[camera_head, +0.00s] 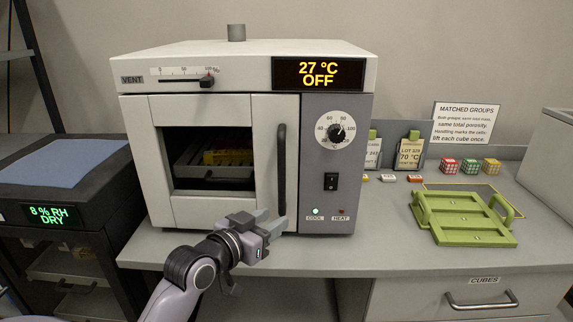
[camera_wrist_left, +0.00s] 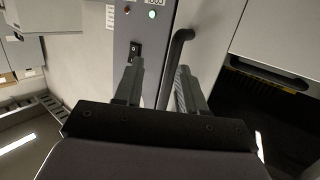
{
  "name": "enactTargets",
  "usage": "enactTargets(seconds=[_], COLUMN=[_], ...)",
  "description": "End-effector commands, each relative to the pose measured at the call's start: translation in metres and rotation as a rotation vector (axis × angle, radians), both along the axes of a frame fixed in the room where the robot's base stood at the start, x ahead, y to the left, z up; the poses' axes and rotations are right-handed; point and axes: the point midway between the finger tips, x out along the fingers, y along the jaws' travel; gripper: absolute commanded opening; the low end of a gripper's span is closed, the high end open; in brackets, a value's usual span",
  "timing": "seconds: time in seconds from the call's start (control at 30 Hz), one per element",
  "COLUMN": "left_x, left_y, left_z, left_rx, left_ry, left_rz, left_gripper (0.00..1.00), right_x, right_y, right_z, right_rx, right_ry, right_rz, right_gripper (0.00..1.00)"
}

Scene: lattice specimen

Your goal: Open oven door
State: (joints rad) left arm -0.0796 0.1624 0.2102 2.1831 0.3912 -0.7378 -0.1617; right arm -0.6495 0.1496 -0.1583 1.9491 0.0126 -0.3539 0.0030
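The oven (camera_head: 240,50) is a white box on the bench, and its display reads 27 °C OFF. Its white door (camera_head: 220,212) is shut, with a dark window showing a tray and yellow items inside. The dark vertical door handle (camera_head: 282,165) is on the door's right side. My left gripper (camera_head: 276,222) is open and empty, close to the handle's lower end. In the left wrist view the handle (camera_wrist_left: 176,52) runs down between the two parted fingers (camera_wrist_left: 160,84); I cannot tell whether they touch it. My right gripper is not in view.
A green tray frame (camera_head: 465,217) lies on the bench to the right, with several small cubes (camera_head: 470,166) behind it. A dark dry box (camera_head: 60,190) stands at the left. The bench (camera_head: 390,245) is clear between oven and green frame.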

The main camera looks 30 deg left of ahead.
Motion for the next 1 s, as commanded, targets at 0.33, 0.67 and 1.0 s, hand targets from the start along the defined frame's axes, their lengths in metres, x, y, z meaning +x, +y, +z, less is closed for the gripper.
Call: enactTargets(seconds=[0.33,0.67,1.0], left_x=[0.007,0.044,0.074], left_y=[0.024,0.022,0.021], left_z=[0.1,0.101,0.1], left_rx=[-0.014,-0.017,-0.015], left_ry=[-0.172,-0.171,-0.171], left_rz=[-0.002,-0.002,-0.002], left_gripper=[0.4,0.4,0.4], right_x=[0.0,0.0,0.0], right_y=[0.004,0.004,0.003], right_z=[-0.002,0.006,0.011], right_rx=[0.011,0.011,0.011], right_ry=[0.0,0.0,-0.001], right_rz=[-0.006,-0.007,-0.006], right_gripper=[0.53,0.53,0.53])
